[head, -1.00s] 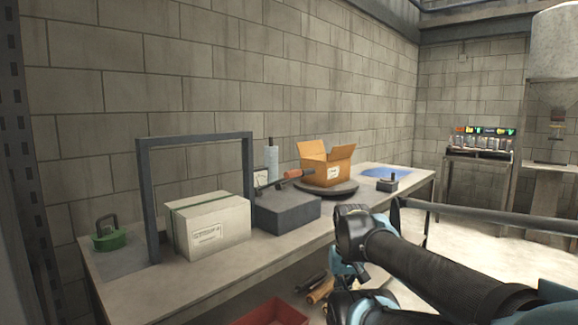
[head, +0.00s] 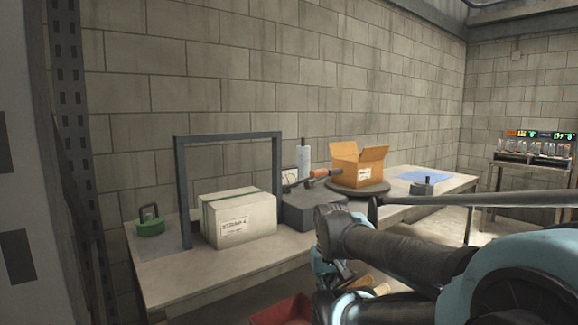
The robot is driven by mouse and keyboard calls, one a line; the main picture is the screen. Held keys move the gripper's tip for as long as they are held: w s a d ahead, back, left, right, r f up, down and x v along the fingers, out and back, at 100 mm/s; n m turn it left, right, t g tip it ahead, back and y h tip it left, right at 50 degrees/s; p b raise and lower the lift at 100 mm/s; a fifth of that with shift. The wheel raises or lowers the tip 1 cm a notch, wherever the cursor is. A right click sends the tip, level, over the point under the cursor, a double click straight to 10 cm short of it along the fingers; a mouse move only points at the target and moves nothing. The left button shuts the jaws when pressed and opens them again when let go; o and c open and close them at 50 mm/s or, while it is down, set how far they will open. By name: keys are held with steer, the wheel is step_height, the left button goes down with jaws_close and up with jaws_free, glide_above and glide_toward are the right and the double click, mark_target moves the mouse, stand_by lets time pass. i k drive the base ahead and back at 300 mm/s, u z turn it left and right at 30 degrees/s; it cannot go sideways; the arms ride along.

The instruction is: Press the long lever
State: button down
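The long lever (head: 318,174) is a dark bar with an orange-red grip. It slants up to the right from the grey block (head: 312,210) on the workbench in the head view. My arm is folded in the right foreground, with its nearest joint in front of the bench edge, and the lever's grip is clear of it in the picture. I cannot make out my gripper or its fingers. No contact with the lever shows.
The workbench (head: 225,275) runs along the block wall. A white box (head: 238,220) stands by a grey frame (head: 183,190), left of the block. An open cardboard box (head: 357,168) sits on a round turntable (head: 340,189). A green-based object (head: 150,228) is far left. A red bin (head: 283,312) is low in front.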

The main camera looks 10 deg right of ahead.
mark_target(319, 172)
steer(key=u, duration=1.05)
steer(key=k, duration=2)
steer(key=z, duration=0.65)
steer(key=i, duration=1.65)
